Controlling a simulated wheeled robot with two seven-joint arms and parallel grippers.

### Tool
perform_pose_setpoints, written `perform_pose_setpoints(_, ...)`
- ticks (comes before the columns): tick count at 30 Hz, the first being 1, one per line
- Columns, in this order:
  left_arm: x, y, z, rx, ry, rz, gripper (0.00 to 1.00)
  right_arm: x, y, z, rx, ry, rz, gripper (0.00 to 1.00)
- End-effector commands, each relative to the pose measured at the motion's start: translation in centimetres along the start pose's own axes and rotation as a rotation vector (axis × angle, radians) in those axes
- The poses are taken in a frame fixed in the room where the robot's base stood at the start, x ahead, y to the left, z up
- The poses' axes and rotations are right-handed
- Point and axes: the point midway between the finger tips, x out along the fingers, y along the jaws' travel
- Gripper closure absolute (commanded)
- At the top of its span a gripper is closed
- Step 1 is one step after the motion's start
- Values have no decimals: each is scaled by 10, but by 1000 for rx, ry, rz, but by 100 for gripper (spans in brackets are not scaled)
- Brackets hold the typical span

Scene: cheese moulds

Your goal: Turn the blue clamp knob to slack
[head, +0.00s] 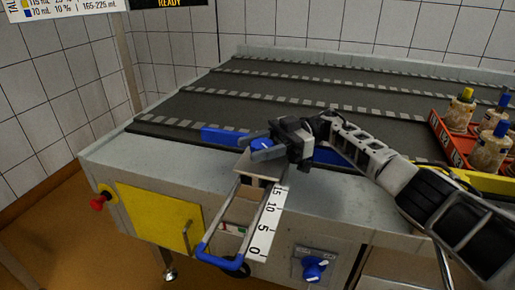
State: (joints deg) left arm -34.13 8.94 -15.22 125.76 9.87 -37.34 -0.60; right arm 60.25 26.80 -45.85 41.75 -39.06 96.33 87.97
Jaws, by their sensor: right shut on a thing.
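The blue clamp knob (261,144) sits on top of the slide bracket, at the head of the white scale strip. Only a small part of it shows between the fingers. My right gripper (262,148) reaches in from the right and is shut on this knob. The fingers hide most of the knob, so its turned position cannot be told. The scale (264,223) is marked 15, 10, 5, 0 and runs towards the front. My left gripper is not in view.
A blue handle (218,259) ends the slide at the front. Another blue knob (315,268) is on the front panel. A red crate (446,141) with several bottle-like moulds stands right on the dark conveyor (300,92). A red button (99,201) juts out left.

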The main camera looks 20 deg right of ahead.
Motion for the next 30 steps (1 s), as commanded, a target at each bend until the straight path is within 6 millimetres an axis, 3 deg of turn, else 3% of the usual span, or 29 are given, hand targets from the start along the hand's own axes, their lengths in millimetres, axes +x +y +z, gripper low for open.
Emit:
perform_pose_setpoints(3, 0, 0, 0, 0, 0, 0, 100, 0, 0, 0, 2, 1, -1, 78)
perform_pose_setpoints(4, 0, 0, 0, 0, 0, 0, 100, 0, 0, 0, 2, 1, -1, 53)
perform_pose_setpoints(6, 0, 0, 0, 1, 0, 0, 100, 0, 0, 0, 2, 1, -1, 34)
perform_pose_setpoints(17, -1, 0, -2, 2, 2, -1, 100, 0, 0, -5, 0, 1, -1, 34)
perform_pose_setpoints(23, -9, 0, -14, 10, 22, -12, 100, 0, 0, -38, -4, 0, 0, 34)
perform_pose_setpoints(30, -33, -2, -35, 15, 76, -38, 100, 12, -26, -66, -1, -2, -2, 34)
